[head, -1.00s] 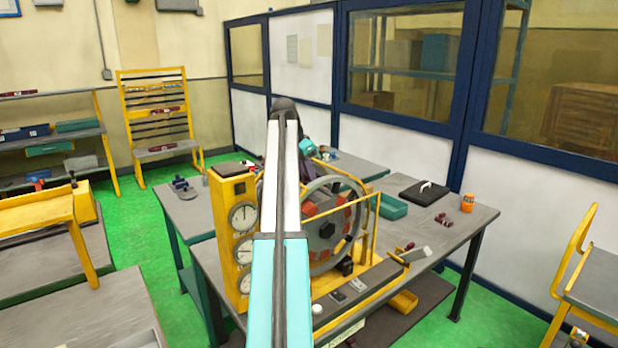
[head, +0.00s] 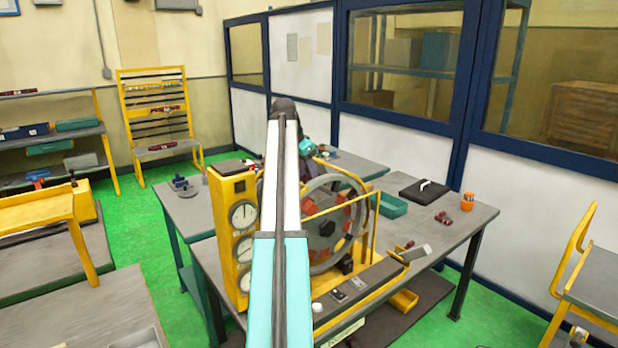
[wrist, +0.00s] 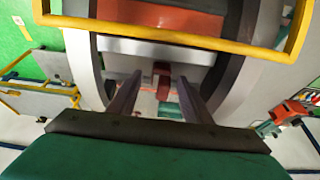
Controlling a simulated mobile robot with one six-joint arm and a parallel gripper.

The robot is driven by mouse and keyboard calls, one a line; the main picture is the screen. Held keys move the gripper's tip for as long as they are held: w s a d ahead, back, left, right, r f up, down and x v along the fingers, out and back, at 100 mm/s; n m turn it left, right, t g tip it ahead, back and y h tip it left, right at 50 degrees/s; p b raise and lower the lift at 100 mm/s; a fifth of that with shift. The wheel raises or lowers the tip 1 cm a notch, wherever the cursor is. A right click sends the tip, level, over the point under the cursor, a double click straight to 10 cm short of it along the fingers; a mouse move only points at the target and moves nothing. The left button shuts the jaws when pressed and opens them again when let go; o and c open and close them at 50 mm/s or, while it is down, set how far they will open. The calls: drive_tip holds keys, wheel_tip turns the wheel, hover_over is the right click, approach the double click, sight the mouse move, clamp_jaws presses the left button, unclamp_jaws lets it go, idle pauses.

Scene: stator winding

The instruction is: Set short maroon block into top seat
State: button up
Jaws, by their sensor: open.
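The stator wheel (head: 338,258) stands upright on the workbench, with a dark grey rim and red-orange segments around its centre. In the wrist view, a small maroon block (wrist: 162,70) shows between and just beyond my fingertips, in front of a pale grey ledge (wrist: 160,50) of the stator. My gripper (wrist: 157,82) is open, with one finger on each side of the block. I cannot tell whether the block rests in the top seat or whether the fingers touch it. In the head view my arm hides the fingertips.
A yellow guard frame (wrist: 180,32) crosses close above the fingers in the wrist view. A gauge column (head: 237,235) stands left of the wheel. Maroon pieces (head: 443,218), an orange cup (head: 468,201) and a green tray (head: 391,205) are on the bench's right side.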

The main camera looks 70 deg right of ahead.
drive_tip(key=shift+r, duration=0.1)
drive_tip(key=b+v, duration=0.3)
drive_tip(key=v, duration=1)
drive_tip(key=shift+r, duration=0.3)
drive_tip(key=shift+a, duration=0.1)
